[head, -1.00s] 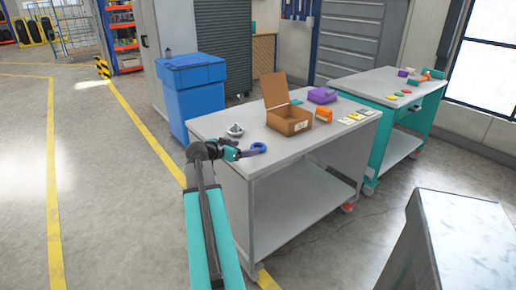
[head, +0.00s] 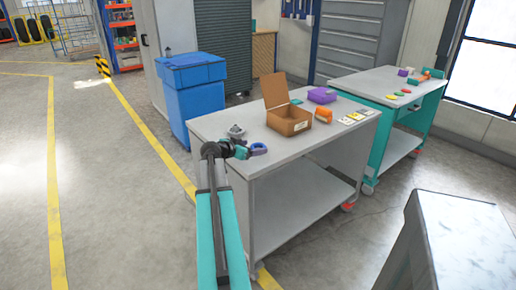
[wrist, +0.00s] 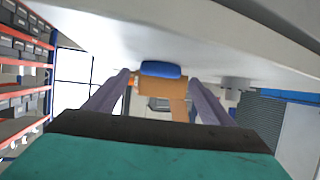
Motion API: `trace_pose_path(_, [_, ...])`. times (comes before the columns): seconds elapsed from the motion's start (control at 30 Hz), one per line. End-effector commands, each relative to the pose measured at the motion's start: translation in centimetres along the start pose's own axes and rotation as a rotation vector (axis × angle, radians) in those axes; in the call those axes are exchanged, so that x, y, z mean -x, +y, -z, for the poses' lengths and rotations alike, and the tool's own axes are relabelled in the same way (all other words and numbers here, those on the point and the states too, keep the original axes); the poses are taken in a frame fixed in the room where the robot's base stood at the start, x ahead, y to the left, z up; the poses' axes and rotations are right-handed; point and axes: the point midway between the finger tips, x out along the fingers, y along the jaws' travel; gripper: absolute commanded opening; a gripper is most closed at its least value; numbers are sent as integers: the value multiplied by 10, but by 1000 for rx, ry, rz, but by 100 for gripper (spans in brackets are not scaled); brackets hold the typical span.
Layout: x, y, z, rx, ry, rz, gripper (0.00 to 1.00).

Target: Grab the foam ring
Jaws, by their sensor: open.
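The blue foam ring (head: 258,149) lies on the near left corner of the grey workbench (head: 215,124). My gripper (head: 250,152) is open at the ring, low over the bench edge. In the wrist view my two grey fingers (wrist: 161,78) are spread wide. The blue ring (wrist: 161,69) shows between their tips, seen edge-on, with space on both sides. The fingers do not grip it. The exact depth of the ring between the fingers is hard to tell.
A small grey object (head: 236,131) stands just behind the ring. An open cardboard box (head: 288,121), an orange item (head: 323,114) and a purple item (head: 321,95) are farther back. A blue bin (head: 192,95) stands behind the bench's left end.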

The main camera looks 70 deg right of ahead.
Motion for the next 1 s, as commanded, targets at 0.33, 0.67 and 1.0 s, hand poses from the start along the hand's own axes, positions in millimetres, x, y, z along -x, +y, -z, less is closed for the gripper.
trace_pose_path(0.33, [-30,0,1,1,0,0,76])
trace_pose_path(0.67, [-29,0,0,1,0,1,76])
trace_pose_path(1.0, [-29,0,1,1,0,1,54])
